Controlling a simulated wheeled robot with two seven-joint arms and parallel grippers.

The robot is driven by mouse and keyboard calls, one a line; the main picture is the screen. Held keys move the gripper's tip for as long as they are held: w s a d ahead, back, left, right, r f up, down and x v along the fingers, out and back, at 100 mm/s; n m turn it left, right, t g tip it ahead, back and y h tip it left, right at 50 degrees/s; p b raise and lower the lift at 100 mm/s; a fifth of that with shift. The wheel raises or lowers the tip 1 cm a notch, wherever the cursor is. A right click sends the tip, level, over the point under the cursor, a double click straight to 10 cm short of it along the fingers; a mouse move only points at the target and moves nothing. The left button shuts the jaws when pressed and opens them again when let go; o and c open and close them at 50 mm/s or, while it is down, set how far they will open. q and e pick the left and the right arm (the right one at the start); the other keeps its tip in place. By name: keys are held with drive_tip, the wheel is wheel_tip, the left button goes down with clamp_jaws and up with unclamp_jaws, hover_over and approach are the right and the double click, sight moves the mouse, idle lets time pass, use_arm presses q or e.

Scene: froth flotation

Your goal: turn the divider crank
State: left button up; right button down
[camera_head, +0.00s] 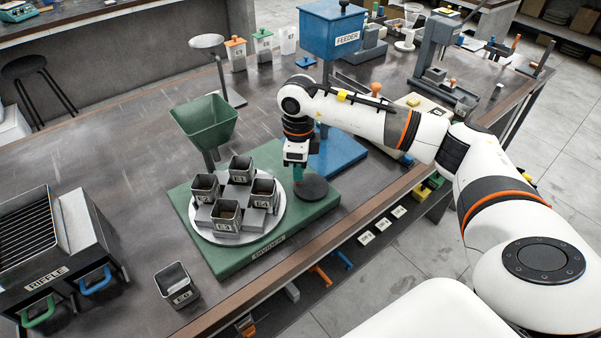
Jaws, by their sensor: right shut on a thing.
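The divider has a green base (228,262) lettered DIVIDER, a round white turntable (273,222) with several grey square cups on it, and a green funnel (205,125) behind. The crank (312,188) is a dark disc at the right end of the base. My right gripper (298,172) points down at the disc's left edge. It is shut on the crank's small upright handle, of which only a greenish bit shows below the fingers. My left gripper is out of view.
A riffle box (75,235) stands at the left, with a loose grey cup (176,287) beside it near the table's front edge. A blue feeder (332,32) on a blue base stands behind my right arm.

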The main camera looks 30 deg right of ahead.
drive_tip(key=n+b, duration=0.1)
drive_tip(key=n, duration=0.1)
drive_tip(key=n+b, duration=0.1)
drive_tip(key=b, duration=0.1)
drive_tip(key=s+a+n+b, duration=0.1)
drive_tip(key=n, duration=0.1)
drive_tip(key=shift+f+n, duration=0.15)
drive_tip(key=shift+n, duration=0.15)
drive_tip(key=n+b, duration=0.2)
drive_tip(key=shift+s+n, duration=0.3)
drive_tip(key=shift+s, duration=0.05)
drive_tip(key=shift+s+r+n+b, duration=0.1)
drive_tip(key=shift+s+n+b, duration=0.1)
drive_tip(key=shift+n+b, duration=0.4)
drive_tip(key=shift+s+r+n+b, duration=0.1)
drive_tip(key=shift+s+n+b, duration=0.2)
drive_tip(key=shift+n, duration=0.4)
drive_tip(key=shift+w, duration=0.1)
drive_tip(key=shift+r, duration=0.1)
drive_tip(key=c, duration=1.3)
unclamp_jaws()
